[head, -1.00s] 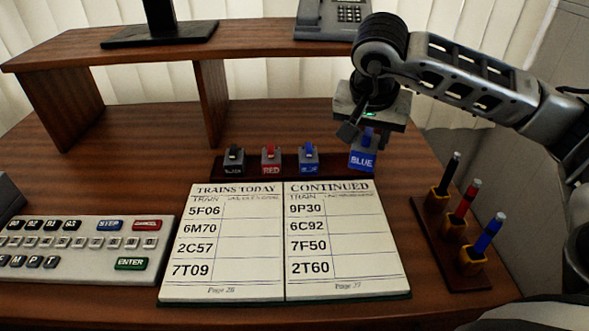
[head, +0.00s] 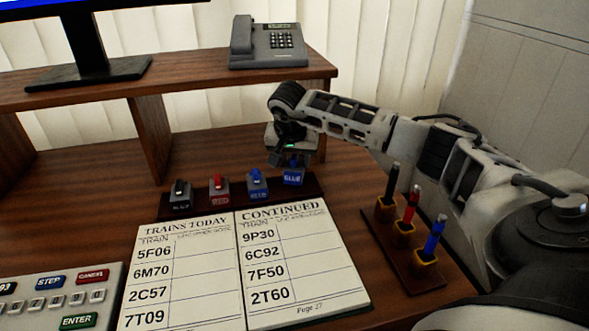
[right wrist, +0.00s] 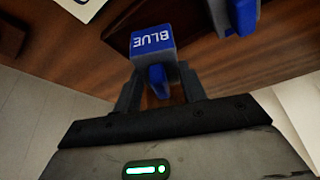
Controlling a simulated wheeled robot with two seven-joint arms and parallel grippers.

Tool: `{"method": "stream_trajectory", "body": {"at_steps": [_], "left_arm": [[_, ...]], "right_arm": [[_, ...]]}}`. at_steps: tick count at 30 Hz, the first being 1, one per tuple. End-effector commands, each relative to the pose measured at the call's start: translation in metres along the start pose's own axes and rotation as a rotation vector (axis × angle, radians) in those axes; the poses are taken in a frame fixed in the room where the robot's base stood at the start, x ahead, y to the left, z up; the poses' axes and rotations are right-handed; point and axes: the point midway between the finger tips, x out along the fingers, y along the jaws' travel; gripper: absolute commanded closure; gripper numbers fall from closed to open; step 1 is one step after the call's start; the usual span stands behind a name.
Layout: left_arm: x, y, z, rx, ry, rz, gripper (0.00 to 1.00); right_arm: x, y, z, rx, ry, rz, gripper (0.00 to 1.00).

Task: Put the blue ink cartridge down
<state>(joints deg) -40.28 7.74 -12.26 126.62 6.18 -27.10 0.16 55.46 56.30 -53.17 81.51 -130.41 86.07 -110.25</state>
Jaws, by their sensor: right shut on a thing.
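My right gripper (head: 291,163) is shut on the blue ink cartridge (head: 292,177), a blue block lettered BLUE. The cartridge is at the right end of the dark red tray (head: 312,188) in the head view. Whether it touches the tray or hangs just above it, I cannot tell. In the right wrist view the cartridge (right wrist: 153,42) sits between the fingers of the gripper (right wrist: 155,88), its lettered face showing. A black (head: 180,196), a red (head: 219,188) and another blue cartridge (head: 257,183) stand in the tray to the left. My left gripper is out of view.
An open book (head: 240,265) of train lists lies in front of the tray. A pen stand (head: 418,270) with black, red and blue pens is at the right. A keyboard (head: 60,300) is at the lower left. A raised shelf (head: 190,82) bears a phone (head: 266,45) and a monitor.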

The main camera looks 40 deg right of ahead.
Motion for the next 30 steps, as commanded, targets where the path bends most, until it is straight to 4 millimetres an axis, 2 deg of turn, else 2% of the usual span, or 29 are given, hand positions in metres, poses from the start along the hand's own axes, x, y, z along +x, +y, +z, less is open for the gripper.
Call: {"method": "stream_trajectory", "body": {"at_steps": [3, 6, 17, 18, 20, 30], "left_arm": [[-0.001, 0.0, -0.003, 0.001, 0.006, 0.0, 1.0], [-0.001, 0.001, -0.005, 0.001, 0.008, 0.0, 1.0], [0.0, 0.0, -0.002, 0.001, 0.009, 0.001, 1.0], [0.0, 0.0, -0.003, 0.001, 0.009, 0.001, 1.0], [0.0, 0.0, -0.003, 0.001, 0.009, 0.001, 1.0], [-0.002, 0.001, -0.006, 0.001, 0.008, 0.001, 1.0]], "right_arm": [[0.018, 0.001, 0.008, -0.001, -0.003, 0.004, 0.82], [0.027, 0.0, 0.012, 0.001, -0.002, 0.001, 0.82], [0.031, 0.0, 0.013, 0.001, 0.0, 0.001, 0.82], [0.03, 0.0, 0.013, 0.001, 0.0, 0.001, 0.51], [0.03, 0.0, 0.013, 0.001, 0.0, 0.001, 0.37], [0.025, 0.0, 0.011, 0.001, 0.0, 0.0, 0.37]]}}
